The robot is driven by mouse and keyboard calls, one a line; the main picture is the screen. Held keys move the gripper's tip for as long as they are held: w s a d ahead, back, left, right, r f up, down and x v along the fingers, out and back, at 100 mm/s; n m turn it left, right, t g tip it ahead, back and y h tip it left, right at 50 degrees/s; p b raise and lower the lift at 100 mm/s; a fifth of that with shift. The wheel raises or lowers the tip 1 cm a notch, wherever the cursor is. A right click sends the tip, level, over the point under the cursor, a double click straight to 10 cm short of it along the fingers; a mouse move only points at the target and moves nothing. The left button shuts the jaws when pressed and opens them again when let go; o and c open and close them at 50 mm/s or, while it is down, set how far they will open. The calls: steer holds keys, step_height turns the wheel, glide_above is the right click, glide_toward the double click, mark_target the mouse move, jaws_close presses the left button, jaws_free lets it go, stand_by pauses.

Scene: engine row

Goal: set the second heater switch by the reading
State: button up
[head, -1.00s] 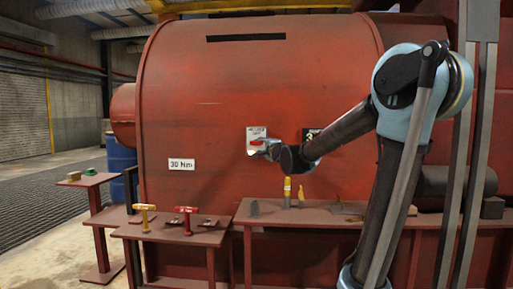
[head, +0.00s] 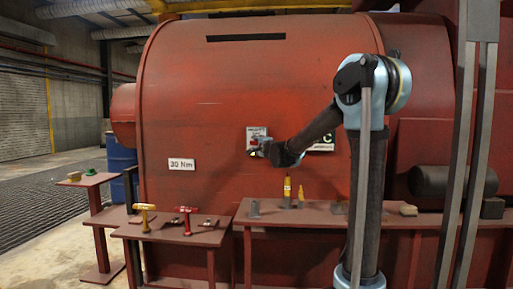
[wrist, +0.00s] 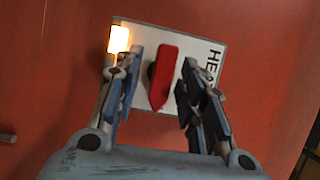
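A white heater plate (head: 256,132) is on the front of the red engine housing, and its lettering is too small to read in the head view. In the wrist view the plate (wrist: 212,92) carries a red switch handle (wrist: 162,78), a partly hidden "HEA" label and a glowing lamp (wrist: 118,39). My gripper (wrist: 160,90) is open, with one finger on each side of the handle; the right finger is very close and contact is unclear. In the head view my gripper (head: 261,148) covers the lower part of the plate.
A display panel (head: 325,143) right of the plate shows a "C"; my arm hides the rest. A "30 Nm" sign (head: 181,164) is to the left. Benches below hold a yellow-handled tool (head: 145,214), a red-handled tool (head: 183,217) and yellow upright pieces (head: 288,188).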

jaws_close()
steer(key=shift+r+n, duration=0.1)
steer(key=shift+n, duration=0.2)
steer(key=n+g+h, duration=0.1)
steer(key=n, duration=0.2)
steer(key=n+g+h, duration=0.1)
steer(key=n, duration=0.2)
steer(key=shift+s+a+r+n+h, duration=0.1)
steer(key=shift+a+r+n+h, duration=0.1)
steer(key=shift+n+h, duration=0.15)
steer(key=n+g+h, duration=0.1)
steer(key=n+h, duration=0.1)
steer(key=n, duration=0.1)
steer(key=shift+a, duration=0.15)
steer(key=shift+n+h, duration=1.05)
steer(key=shift+n, duration=0.5)
